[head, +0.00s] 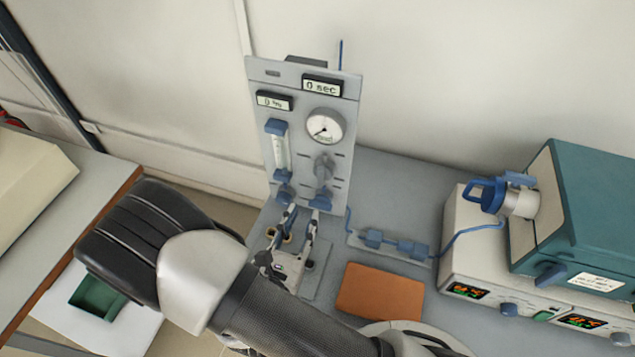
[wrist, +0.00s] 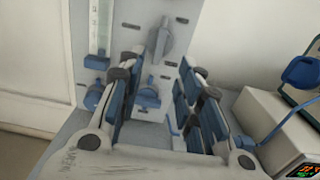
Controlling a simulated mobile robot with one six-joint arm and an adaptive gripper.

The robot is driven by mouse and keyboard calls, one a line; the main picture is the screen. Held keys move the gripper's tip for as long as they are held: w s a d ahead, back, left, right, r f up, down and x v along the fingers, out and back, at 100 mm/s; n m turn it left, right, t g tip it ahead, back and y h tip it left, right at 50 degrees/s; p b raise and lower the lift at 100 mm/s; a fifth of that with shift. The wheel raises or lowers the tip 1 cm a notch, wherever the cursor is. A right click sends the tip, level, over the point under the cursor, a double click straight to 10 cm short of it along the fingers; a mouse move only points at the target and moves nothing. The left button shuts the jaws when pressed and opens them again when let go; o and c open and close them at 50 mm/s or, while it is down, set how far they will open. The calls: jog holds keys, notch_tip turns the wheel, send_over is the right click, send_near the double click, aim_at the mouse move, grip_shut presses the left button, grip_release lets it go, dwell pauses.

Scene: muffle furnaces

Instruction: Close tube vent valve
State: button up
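An upright grey valve panel (head: 256,120) stands against the wall. A grey knob (head: 323,167) is in its middle right, also seen in the wrist view (wrist: 165,42). Low on the panel are a left blue valve knob (head: 284,194) and a right blue valve knob (head: 321,200). I cannot tell by label which is the tube vent valve. My gripper (head: 302,213) is open in front of the panel's lower part. In the wrist view its fingers (wrist: 158,62) are spread, with the right blue knob (wrist: 148,98) seen between them. Contact cannot be told.
A gauge (head: 325,126) and a flowmeter (head: 279,148) are higher on the panel. Blue tubing fittings (head: 410,249) lie to the right, by the teal furnace (head: 585,215). An orange-brown mat (head: 380,293) lies on the bench. A green tray (head: 98,298) is at left.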

aim_at(319, 178)
jog(key=b+x, duration=0.1)
jog(key=x, duration=1)
jog(key=shift+w+d+r, duration=0.1)
jog(key=shift+w+d, duration=0.05)
jog(key=shift+w, duration=0.15)
jog(key=shift+c, duration=0.2)
grip_shut()
